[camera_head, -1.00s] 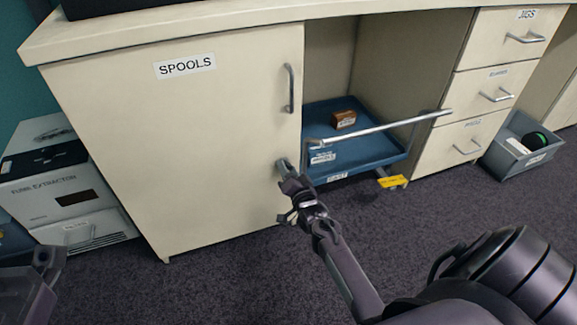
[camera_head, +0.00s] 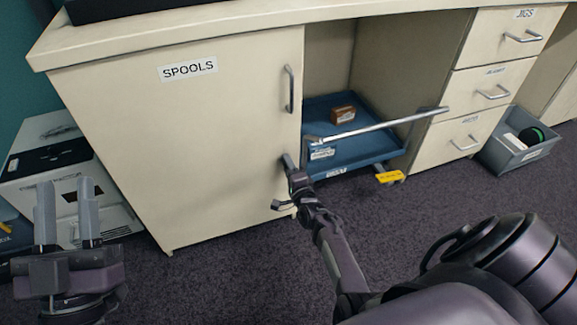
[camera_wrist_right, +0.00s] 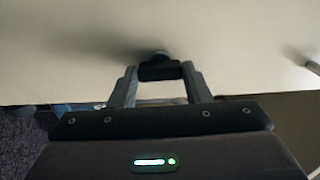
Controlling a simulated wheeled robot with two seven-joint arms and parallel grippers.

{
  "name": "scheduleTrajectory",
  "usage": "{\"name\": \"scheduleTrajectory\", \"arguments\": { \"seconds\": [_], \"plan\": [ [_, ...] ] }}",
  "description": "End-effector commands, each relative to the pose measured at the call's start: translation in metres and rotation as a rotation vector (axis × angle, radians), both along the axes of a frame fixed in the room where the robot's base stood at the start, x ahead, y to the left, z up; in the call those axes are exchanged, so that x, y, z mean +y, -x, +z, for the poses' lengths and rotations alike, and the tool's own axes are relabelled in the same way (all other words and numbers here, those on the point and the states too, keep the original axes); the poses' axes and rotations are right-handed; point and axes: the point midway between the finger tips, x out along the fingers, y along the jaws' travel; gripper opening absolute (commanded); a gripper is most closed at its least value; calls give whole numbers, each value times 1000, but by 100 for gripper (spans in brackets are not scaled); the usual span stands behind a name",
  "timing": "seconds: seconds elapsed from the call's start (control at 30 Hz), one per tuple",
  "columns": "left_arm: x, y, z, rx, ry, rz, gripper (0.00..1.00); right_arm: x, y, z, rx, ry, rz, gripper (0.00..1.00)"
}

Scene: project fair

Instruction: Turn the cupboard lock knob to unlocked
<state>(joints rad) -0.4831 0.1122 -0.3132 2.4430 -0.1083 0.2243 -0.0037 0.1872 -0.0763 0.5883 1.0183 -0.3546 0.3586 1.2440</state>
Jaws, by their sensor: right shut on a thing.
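The cupboard door (camera_head: 200,150), labelled SPOOLS, is shut. My right gripper (camera_head: 288,163) is at the door's lower right side, below its bar handle (camera_head: 289,89). In the right wrist view my right gripper (camera_wrist_right: 160,75) is shut on the dark lock knob (camera_wrist_right: 158,68), which stands out from the pale door face. The knob is hidden behind the gripper in the head view, and its lock setting cannot be read. My left gripper (camera_head: 68,215) is at the lower left, its two fingers apart and empty, in front of a white box.
A blue cart (camera_head: 375,148) with a metal push bar and a brown block (camera_head: 342,114) stands in the open bay right of the door. The white extractor box (camera_head: 45,140) stands left of the cupboard. A grey bin (camera_head: 520,150) is at the right.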

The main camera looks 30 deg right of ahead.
Motion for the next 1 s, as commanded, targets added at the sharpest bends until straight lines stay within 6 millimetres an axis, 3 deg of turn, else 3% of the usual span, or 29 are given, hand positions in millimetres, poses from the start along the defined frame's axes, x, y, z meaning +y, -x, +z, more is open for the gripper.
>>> {"name": "scheduleTrajectory", "arguments": {
  "seconds": [0.2,0.6,0.63,0.77,1.0],
  "plan": [
    [-2,-4,-10,48,-20,-1,36,0,0,0,-7,-34,-1,21],
    [-2,-5,-10,52,-21,-1,36,0,0,-1,-8,-39,-1,21],
    [-2,-5,-10,52,-21,-1,36,0,0,-1,-8,-38,-1,47],
    [-2,-5,-10,51,-22,0,36,0,0,-1,-8,-38,-1,64],
    [-2,-5,-10,51,-21,-1,36,0,0,0,-8,-36,0,65]
  ]
}}
